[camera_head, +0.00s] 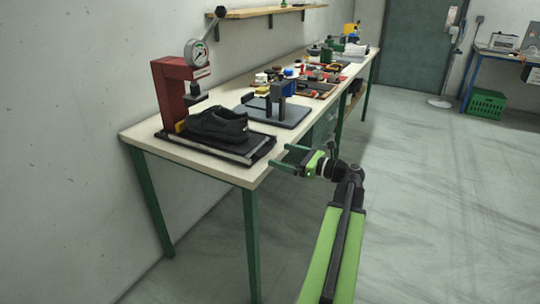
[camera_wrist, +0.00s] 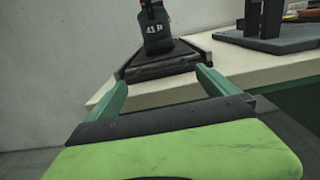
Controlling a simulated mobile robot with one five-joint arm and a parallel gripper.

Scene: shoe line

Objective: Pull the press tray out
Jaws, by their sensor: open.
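The press tray (camera_head: 235,157) is a flat dark tray on the near end of the workbench, at the foot of the red press (camera_head: 165,91). A black shoe (camera_head: 216,125) rests on it. In the wrist view the tray's dark front edge (camera_wrist: 158,67) faces me, with the shoe's heel (camera_wrist: 157,40) behind it. My gripper (camera_head: 278,155) is open and empty, just off the bench edge to the right of the tray. In the wrist view its two green fingers (camera_wrist: 160,79) point at the tray's front, one towards each side. I cannot tell whether they touch it.
The workbench (camera_head: 185,155) runs away to the back. A grey plate with a dark fixture (camera_head: 284,111) stands behind the tray, with several tools and small jars beyond. A wall shelf (camera_head: 262,12) hangs above. The floor (camera_head: 430,200) on the right is clear.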

